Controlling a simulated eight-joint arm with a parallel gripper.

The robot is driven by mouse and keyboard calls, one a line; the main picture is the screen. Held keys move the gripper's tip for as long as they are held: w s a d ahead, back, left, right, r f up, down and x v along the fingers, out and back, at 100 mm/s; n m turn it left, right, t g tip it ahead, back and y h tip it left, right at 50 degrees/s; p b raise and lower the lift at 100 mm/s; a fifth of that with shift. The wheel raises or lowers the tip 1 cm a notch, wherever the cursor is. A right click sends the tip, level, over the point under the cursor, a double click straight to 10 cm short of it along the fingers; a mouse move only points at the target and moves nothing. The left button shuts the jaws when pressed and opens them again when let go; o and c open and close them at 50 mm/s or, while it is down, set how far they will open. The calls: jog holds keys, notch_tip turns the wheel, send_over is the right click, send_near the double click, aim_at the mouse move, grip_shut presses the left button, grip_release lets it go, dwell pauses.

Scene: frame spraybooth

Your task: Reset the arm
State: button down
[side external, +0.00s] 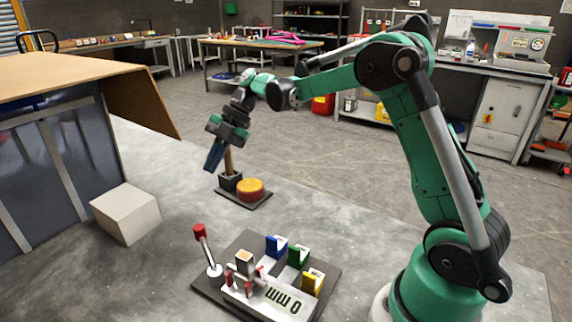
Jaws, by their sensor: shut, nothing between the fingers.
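My arm stands at the right and reaches left across the grey work surface (340,235). My gripper (213,160) hangs at the arm's left end, shut, with nothing visible held in it. It points down and slightly left. It appears near a brown upright handle (228,160) in a dark holder, and I cannot tell whether they touch. An orange round button or disc (250,188) sits beside that holder on the same dark plate (240,203).
A dark board (215,288) in front carries a red-topped lever (199,232), blue (277,246), green (298,256) and yellow (313,282) blocks. A white block (126,213) and a brown-topped booth (70,78) stand left. The surface between the board and the disc plate is clear.

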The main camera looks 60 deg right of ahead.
jog(key=shift+s+a+r+m+t+h, duration=0.15)
jog(key=shift+s+a+m+t+h, duration=0.6)
jog(key=shift+s+m, duration=2.55)
jog(key=shift+s+a+r+m+t+h, duration=0.25)
jog(key=shift+s+m+t+h, duration=1.1)
jog(key=shift+m, duration=3.2)
jog(key=shift+s+a+r+m+t+h, duration=0.1)
jog(key=shift+s+a+m+t+h, duration=0.35)
jog(key=shift+s+m+h, duration=2.1)
jog(key=m+y, duration=0.1)
jog(key=s+m+y, duration=0.1)
jog(key=shift+s+m, duration=0.25)
jog(key=shift+m, duration=0.15)
